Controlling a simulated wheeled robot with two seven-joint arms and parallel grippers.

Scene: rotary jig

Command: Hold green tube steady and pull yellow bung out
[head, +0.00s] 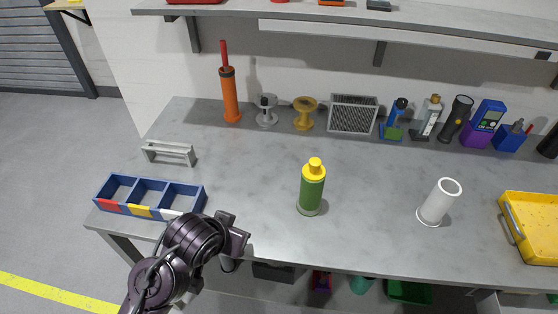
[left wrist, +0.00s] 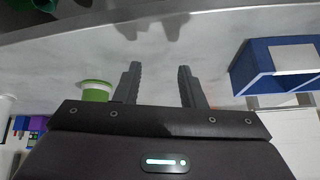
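The green tube (head: 311,194) stands upright on the grey bench near the middle in the head view. The yellow bung (head: 315,168) sits in its top. Part of the green tube (left wrist: 96,94) also shows at the left in the left wrist view, partly cut off by my gripper body. My left gripper (head: 240,236) is at the front edge of the bench, left of the tube and apart from it. In the left wrist view its two fingers (left wrist: 158,72) are spread with nothing between them. My right gripper is in neither view.
A blue three-part bin (head: 150,211) lies at the bench's left, close to my left arm. A white cylinder (head: 435,205) stands right of the tube, and a yellow tray (head: 541,204) lies at the far right. Several tools line the back. The bench around the tube is clear.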

